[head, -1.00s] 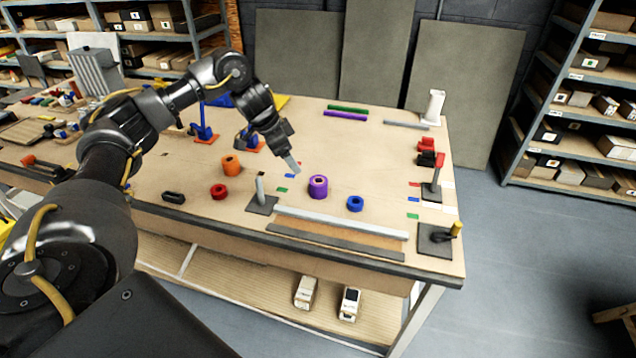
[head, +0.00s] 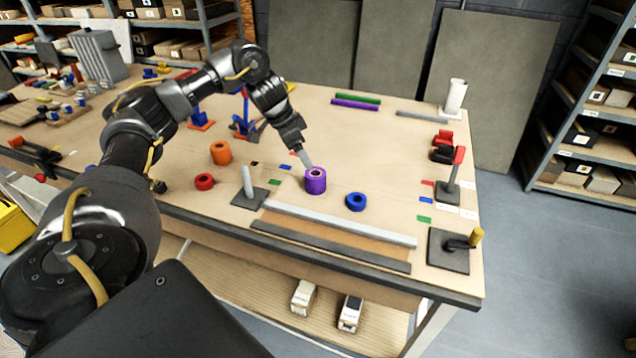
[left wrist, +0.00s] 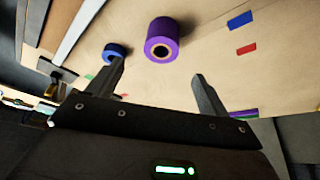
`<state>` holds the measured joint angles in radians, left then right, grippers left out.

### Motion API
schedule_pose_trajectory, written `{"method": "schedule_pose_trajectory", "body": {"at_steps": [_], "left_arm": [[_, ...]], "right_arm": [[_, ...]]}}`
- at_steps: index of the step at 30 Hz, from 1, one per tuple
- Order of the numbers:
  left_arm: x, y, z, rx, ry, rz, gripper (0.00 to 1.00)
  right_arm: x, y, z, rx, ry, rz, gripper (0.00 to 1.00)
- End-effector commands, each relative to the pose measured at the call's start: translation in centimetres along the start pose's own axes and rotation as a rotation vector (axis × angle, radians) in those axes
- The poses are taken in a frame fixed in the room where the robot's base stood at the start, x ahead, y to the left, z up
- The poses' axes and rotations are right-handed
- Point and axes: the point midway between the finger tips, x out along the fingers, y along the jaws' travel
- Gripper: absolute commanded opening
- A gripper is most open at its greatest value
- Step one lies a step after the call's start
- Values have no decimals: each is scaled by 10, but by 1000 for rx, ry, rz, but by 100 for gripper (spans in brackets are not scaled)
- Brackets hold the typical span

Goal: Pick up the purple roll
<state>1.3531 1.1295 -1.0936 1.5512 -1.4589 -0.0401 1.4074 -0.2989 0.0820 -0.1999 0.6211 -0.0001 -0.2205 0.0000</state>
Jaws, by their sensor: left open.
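The purple roll (head: 316,181) stands upright on the workbench, a short cylinder with an orange-tinted core, between the orange roll and the blue roll. My left gripper (head: 306,160) is above and just behind it in the head view, with its fingertips close to the roll's top rim. In the left wrist view the purple roll (left wrist: 163,47) is ahead of the two spread fingers (left wrist: 158,72), roughly centred between them. The left gripper is open and empty. Contact with the roll cannot be told. My right gripper is not in view.
A blue roll (head: 356,202) lies close on the right; an orange roll (head: 221,152) and a red roll (head: 204,181) lie to the left. A grey post on a plate (head: 249,195) and a long light bar (head: 340,224) are in front. Bench behind the roll is mostly clear.

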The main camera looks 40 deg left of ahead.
Motion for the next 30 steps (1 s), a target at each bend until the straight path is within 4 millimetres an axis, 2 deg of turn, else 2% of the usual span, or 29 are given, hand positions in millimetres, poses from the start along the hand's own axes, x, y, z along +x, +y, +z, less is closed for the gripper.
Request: {"method": "schedule_pose_trajectory", "body": {"at_steps": [1, 6, 15, 24, 30], "left_arm": [[13, 1, 3, -2, -3, 5, 79], [37, 1, 1, -1, -1, 3, 79], [48, 1, -1, 1, -1, 3, 79], [90, -1, -4, 1, -1, 6, 79], [98, -2, -4, 3, 0, 3, 79]], "right_arm": [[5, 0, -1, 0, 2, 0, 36], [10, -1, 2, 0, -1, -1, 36], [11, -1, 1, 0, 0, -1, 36], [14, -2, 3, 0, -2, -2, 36], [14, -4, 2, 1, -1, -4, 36]]}}
